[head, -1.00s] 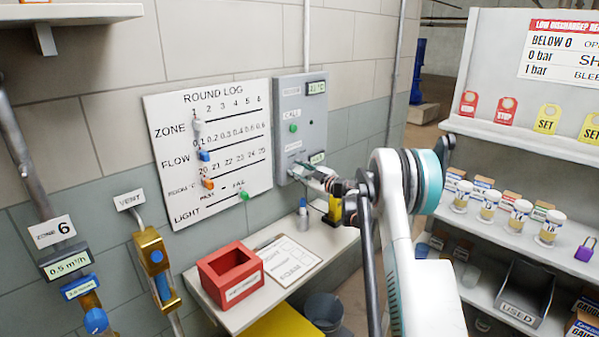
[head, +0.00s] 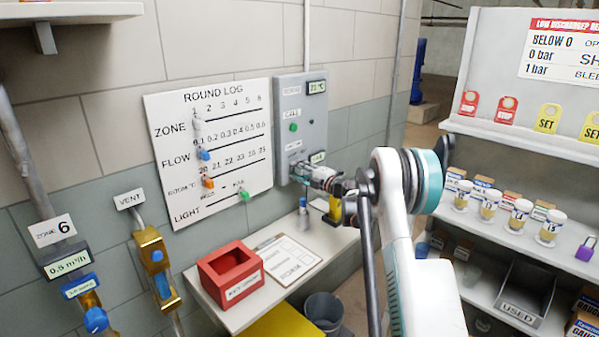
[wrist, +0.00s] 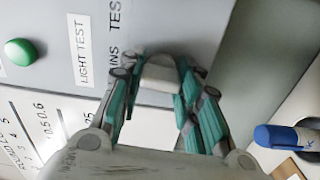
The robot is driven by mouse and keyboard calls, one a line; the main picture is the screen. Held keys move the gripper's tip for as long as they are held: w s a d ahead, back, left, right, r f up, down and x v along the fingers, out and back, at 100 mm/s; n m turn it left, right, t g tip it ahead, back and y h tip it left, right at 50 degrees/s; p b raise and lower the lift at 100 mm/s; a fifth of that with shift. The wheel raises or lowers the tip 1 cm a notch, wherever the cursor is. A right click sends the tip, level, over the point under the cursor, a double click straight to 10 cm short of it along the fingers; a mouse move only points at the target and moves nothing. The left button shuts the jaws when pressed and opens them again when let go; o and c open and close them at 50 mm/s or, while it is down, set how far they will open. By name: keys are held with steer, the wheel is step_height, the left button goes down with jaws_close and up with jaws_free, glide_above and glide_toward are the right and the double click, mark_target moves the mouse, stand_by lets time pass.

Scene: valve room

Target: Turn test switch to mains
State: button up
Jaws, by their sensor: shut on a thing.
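The grey control panel (head: 302,125) is on the wall right of the round log board. My gripper (head: 312,174) is at the panel's lower right part. In the wrist view my gripper (wrist: 160,88) has its teal fingers on both sides of a pale switch knob (wrist: 158,72), shut on it. The labels LIGHT TEST (wrist: 84,50) and a partly covered MAINS / TEST (wrist: 114,30) are beside it. The knob's pointing direction is hidden by the fingers.
A green button (head: 293,127) is higher on the panel. The round log board (head: 222,110) holds coloured sliders. Below, a shelf carries a red box (head: 230,275), a clipboard (head: 283,258) and a blue-capped marker (head: 302,213). Shelves with jars stand at the right.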

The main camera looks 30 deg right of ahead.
steer(key=shift+n, duration=0.4)
steer(key=o, duration=1.1)
steer(key=shift+s, duration=0.1)
steer(key=v, duration=1.2)
